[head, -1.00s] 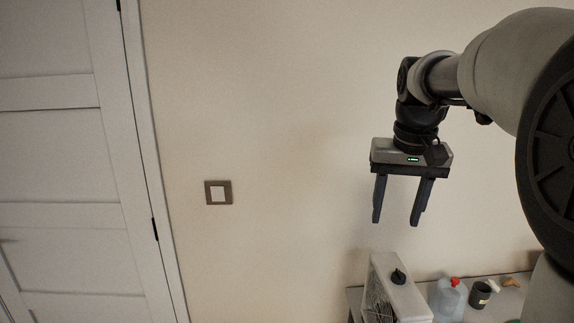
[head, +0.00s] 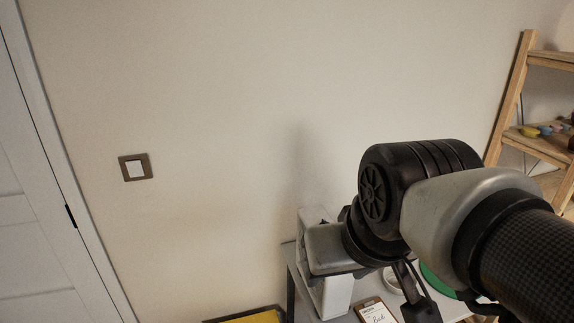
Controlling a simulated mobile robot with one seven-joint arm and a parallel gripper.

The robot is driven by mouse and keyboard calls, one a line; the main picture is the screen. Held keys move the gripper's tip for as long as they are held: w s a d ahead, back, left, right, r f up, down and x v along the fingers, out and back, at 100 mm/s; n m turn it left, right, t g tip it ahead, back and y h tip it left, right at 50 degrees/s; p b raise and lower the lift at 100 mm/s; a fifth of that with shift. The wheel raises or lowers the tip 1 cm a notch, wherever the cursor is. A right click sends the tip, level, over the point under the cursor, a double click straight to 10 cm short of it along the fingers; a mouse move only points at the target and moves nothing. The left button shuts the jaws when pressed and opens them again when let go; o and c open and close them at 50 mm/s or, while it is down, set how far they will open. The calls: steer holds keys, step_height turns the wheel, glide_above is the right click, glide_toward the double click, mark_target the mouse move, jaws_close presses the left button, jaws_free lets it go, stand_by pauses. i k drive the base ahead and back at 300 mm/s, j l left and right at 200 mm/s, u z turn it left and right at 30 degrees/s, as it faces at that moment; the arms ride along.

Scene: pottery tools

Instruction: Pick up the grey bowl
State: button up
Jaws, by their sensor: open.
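A pale, round-rimmed thing (head: 391,281) shows in part on the table below my arm. It may be the grey bowl, but too little of it shows to be sure. My gripper (head: 332,250) is seen from above, its grey body over the left part of the table near a white box-like appliance. Its fingertips are hidden from this view. Nothing is seen held in it. My arm covers much of the table.
The table (head: 291,262) stands against the wall. A white appliance (head: 338,297), a clipboard (head: 375,312) with a written sheet and a green round thing (head: 438,282) are on it. A yellow item (head: 250,317) is at lower left. A wooden shelf (head: 507,100) stands right.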

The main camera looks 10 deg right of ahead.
mark_target(390, 282)
steer(key=l+z, duration=0.6)
steer(key=z, duration=0.15)
